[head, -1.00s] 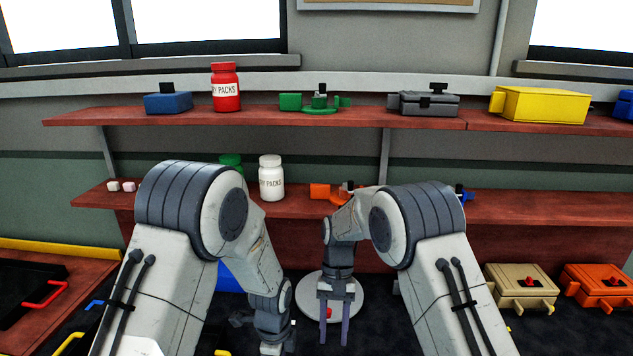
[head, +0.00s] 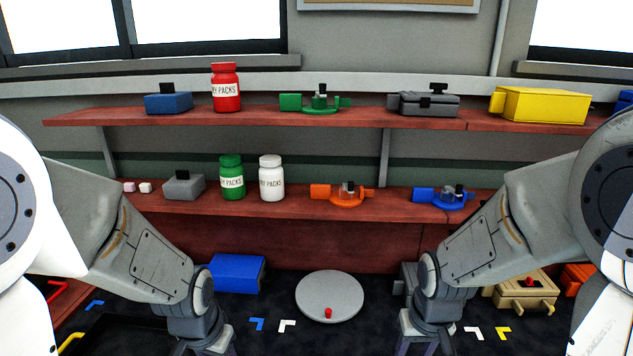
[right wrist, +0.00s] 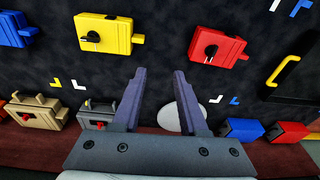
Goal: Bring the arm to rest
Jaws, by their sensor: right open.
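My right arm comes in from the right in the head view, and its gripper (head: 416,347) points down at the bottom edge. In the right wrist view the right gripper (right wrist: 154,75) has its two purple fingers spread apart with nothing between them. My left arm comes in from the left in the head view. Its gripper (head: 208,349) points down at the bottom edge, and its fingertips are cut off by the frame. The two arms are well apart.
A round grey disc (head: 330,296) with a small red piece lies between the arms. A blue box (head: 237,272) is beside the left wrist; a tan box (head: 522,290) is right of the right wrist. The right wrist view shows yellow (right wrist: 104,34) and red (right wrist: 217,48) boxes below.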

